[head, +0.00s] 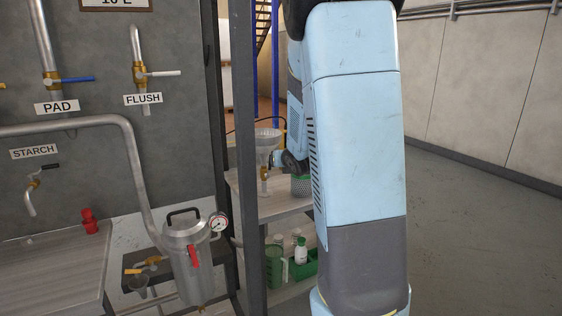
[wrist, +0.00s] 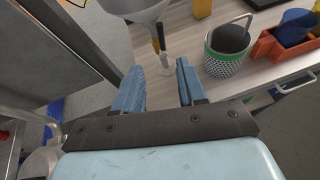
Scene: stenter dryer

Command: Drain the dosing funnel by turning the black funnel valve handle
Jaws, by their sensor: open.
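The dosing funnel (head: 266,138) is a grey metal cone above the wooden bench, beyond the dark post in the head view. Its underside shows at the top of the wrist view (wrist: 132,7). A brass valve (head: 265,174) is on its stem. The black funnel valve handle (wrist: 161,36) stands upright in the wrist view, just beyond the gap between my fingertips. My gripper (wrist: 159,68) is open and empty, its two blue fingers pointing toward the handle without visibly gripping it. In the head view my arm partly hides the gripper.
A metal mesh basket with a green rim (wrist: 228,44) stands close to my right finger. An orange-red bin (wrist: 284,44) with blue items is farther right. A dark vertical post (head: 246,150) stands left of the bench. Bottles (head: 301,250) sit on the lower shelf.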

